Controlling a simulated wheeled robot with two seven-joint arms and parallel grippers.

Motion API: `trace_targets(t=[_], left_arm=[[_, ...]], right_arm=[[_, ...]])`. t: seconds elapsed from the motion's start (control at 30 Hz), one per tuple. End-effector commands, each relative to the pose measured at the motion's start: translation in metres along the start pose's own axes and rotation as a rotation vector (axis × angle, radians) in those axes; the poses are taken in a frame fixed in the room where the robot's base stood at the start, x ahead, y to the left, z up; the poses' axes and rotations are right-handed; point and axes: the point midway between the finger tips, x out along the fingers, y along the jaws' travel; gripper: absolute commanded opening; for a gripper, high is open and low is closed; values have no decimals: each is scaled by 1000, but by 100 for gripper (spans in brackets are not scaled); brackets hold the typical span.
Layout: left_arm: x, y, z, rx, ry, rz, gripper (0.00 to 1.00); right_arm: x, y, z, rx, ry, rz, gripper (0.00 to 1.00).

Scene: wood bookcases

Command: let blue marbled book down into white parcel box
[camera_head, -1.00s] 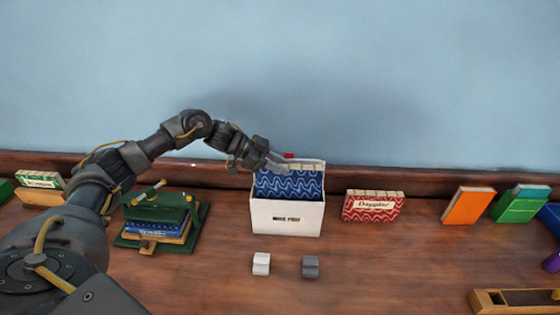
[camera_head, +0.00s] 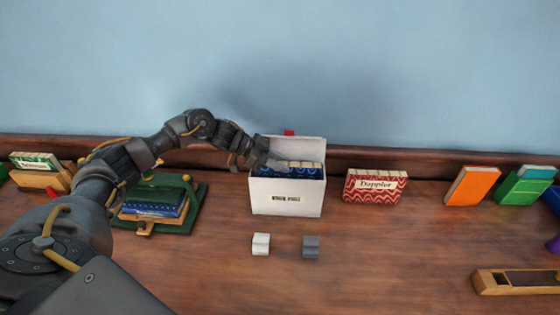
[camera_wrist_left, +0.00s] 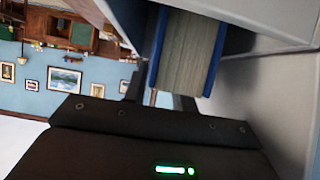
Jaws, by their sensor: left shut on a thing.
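The white parcel box (camera_head: 287,198) stands on the wooden shelf with its open top up and a taller back wall. The blue marbled book (camera_head: 306,173) is inside it, mostly below the rim, with its top edge and a strip of blue cover showing. My left gripper (camera_head: 274,163) reaches over the box's left side and is shut on the book's upper left part. In the left wrist view the book (camera_wrist_left: 187,50) shows its page block between two blue covers, between my fingers. The box walls (camera_wrist_left: 262,12) are close around it. The book's bottom is hidden. My right gripper is not in view.
A red patterned book (camera_head: 374,187) stands right of the box. A white block (camera_head: 261,244) and a grey block (camera_head: 311,247) sit in front. A book stack on a green base (camera_head: 190,218) lies left, near my arm. Orange (camera_head: 471,187) and green (camera_head: 524,186) books stand far right.

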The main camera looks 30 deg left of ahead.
Motion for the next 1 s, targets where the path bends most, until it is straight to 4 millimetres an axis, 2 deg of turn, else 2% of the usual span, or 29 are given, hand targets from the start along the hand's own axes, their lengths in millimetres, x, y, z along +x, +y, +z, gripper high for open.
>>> trace_targets(t=[0.27,0.3,0.47,1.0], left_arm=[[0,-1,-2,2,3,-1,0],[0,-1,-2,2,3,-1,31],[0,0,-1,2,2,-1,52],[0,0,1,0,0,0,52]], right_arm=[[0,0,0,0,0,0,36],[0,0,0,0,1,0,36],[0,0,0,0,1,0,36],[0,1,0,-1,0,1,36]])
